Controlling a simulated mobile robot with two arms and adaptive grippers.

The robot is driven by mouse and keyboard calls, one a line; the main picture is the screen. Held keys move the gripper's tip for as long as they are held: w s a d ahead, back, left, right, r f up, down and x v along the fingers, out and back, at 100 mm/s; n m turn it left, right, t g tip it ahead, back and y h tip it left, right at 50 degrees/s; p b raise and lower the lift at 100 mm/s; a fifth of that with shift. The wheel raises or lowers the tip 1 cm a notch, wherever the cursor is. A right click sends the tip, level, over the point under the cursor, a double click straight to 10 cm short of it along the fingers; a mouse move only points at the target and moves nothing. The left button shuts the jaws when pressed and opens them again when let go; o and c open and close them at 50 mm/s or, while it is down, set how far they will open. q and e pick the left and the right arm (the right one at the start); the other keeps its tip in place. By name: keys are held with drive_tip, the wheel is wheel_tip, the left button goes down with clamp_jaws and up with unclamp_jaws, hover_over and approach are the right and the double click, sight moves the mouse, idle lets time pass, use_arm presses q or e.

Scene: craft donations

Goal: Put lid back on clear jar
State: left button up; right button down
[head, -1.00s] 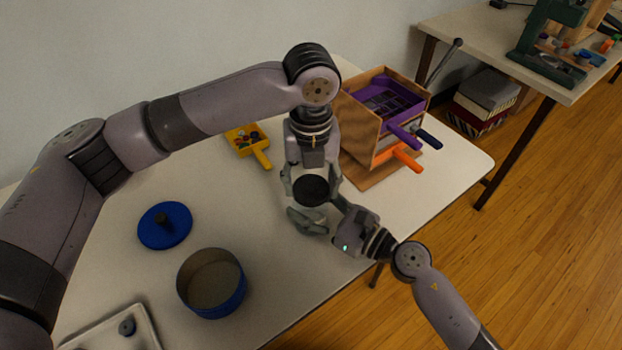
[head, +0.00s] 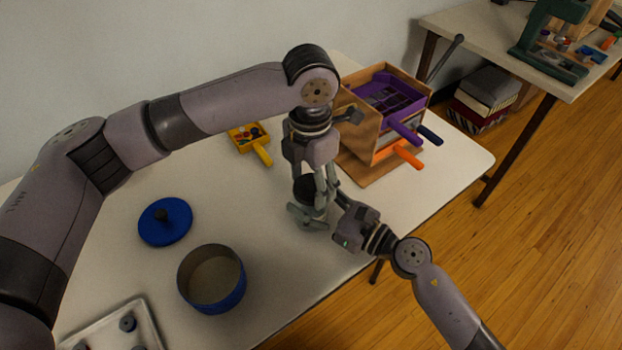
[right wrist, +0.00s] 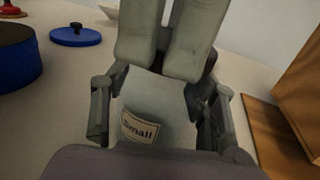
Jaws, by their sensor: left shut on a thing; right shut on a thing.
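The clear jar (right wrist: 158,110), with a "Small" label, stands at the table's front edge between the fingers of my right gripper (head: 312,218). That gripper is shut on the jar around its side; its fingers also flank the jar in the right wrist view. A dark round lid (head: 304,187) shows at the jar's top. My left gripper (head: 322,186) comes down from above and is shut on the lid. Its two grey fingers hide the jar's rim in the right wrist view, so I cannot tell whether the lid is fully seated.
A blue round lid (head: 165,221) and an open blue tin (head: 211,285) stand at the left. A wooden box (head: 358,135) with purple trays is close behind my grippers. A white tray (head: 150,318) is front left.

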use_arm(q)
drive_tip(key=shift+m, duration=1.1)
drive_tip(key=o, duration=0.7)
drive_tip(key=shift+o, duration=0.2)
drive_tip(key=shift+r, duration=2.3)
drive_tip(key=shift+c, duration=0.3)
